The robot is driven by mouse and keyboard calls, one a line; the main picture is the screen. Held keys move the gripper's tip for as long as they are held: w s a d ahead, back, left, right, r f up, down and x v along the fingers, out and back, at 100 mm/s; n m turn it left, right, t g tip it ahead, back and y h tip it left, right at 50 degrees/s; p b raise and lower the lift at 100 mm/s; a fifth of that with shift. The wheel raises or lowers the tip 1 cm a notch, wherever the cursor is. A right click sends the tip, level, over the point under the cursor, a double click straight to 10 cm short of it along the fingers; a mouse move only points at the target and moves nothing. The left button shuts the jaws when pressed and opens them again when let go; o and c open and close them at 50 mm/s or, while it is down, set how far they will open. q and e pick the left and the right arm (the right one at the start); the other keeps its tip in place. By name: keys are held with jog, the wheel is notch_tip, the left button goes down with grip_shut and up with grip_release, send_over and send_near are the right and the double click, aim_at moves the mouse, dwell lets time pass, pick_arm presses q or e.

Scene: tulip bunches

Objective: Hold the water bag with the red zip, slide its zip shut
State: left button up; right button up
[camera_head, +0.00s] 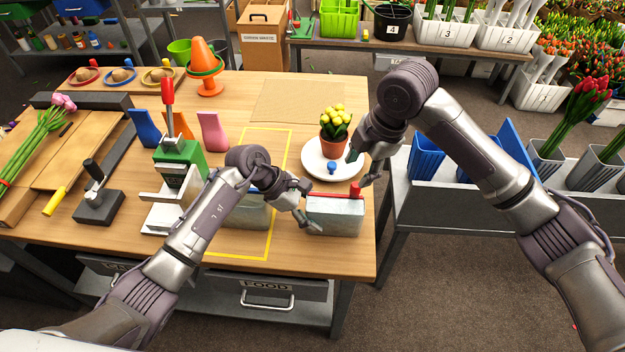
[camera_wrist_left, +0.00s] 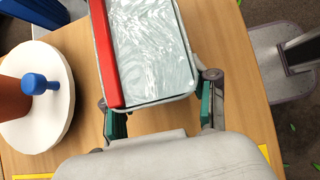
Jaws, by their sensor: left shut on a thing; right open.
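The water bag with the red zip (camera_head: 336,219) stands at the table's right front edge, clear and pale. Its red zip (camera_head: 328,196) runs along the top, with a raised red slider (camera_head: 355,188) near the right end. My left gripper (camera_head: 305,207) is shut on the bag's left end. In the left wrist view the bag (camera_wrist_left: 152,45) lies between the fingers (camera_wrist_left: 163,112), with the red zip (camera_wrist_left: 104,55) along its left side; the slider is not clear there. My right gripper (camera_head: 360,168) is open and empty, above and close to the slider, apparently not touching it.
A second bag (camera_head: 250,216) stands inside the yellow outline (camera_head: 268,240), partly behind my left arm. A white saucer (camera_head: 312,163) with a potted yellow plant (camera_head: 334,145) and a small blue knob-shaped piece (camera_head: 331,167) lies just behind the red-zip bag. A green-and-white press (camera_head: 180,165) stands left.

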jog(key=shift+r, duration=0.2)
pick_arm(q)
jog(key=o, duration=1.2)
jog(key=shift+c, duration=0.2)
jog(key=shift+a, duration=0.1)
jog(key=v, duration=1.2)
jog(key=shift+f, duration=0.1)
